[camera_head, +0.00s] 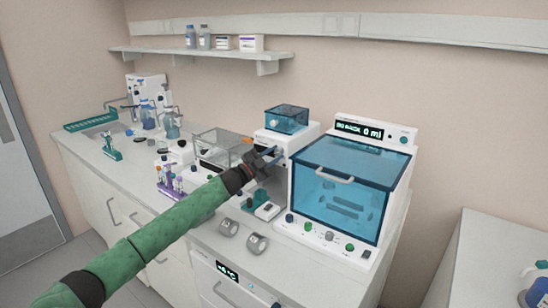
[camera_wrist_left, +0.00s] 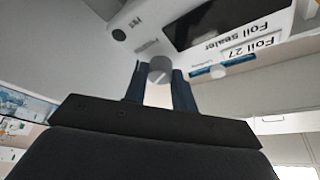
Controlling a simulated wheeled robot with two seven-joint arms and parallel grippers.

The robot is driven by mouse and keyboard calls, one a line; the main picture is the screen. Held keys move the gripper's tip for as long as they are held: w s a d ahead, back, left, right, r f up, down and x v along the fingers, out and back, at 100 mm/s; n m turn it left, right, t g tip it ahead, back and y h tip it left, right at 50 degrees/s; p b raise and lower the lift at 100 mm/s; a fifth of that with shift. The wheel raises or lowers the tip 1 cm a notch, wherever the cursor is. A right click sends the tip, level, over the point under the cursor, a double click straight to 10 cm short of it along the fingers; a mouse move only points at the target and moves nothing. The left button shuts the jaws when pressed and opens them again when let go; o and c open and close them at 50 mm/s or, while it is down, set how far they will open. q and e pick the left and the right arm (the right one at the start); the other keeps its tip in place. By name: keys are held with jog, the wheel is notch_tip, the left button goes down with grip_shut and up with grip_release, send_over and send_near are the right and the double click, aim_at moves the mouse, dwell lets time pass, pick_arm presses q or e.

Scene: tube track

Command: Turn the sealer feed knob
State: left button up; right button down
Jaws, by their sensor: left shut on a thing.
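The foil sealer (camera_head: 299,137) is a white machine with a blue clear box on top, left of the large blue-lidded machine in the head view. In the left wrist view the sealer's white front (camera_wrist_left: 150,28) shows a dark screen and a "Foil sealer" label. A round grey knob (camera_wrist_left: 160,70) sits between the two dark blue fingers of my left gripper (camera_wrist_left: 158,78). The left gripper (camera_head: 268,157) is shut on the knob, at the sealer's front. In the head view the gripper hides the knob. My right gripper is in neither view.
A large white machine with a blue lid (camera_head: 350,175) stands close on the right. A clear basket (camera_head: 222,143) and a purple tube rack (camera_head: 172,188) stand on the left. Two round grey pieces (camera_head: 257,244) lie at the counter's front. A shelf (camera_head: 190,55) hangs above.

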pick_arm(q)
jog(key=m, duration=0.2)
jog(key=m+g+p, duration=0.1)
jog(key=shift+a+r+m+g, duration=0.1)
jog(key=shift+r+m+g, duration=0.05)
jog(key=shift+m+g, duration=0.2)
jog(key=shift+m+g+y, duration=0.3)
jog(key=shift+m+g, duration=0.05)
jog(key=shift+m, duration=0.7)
jog(key=shift+p, duration=0.3)
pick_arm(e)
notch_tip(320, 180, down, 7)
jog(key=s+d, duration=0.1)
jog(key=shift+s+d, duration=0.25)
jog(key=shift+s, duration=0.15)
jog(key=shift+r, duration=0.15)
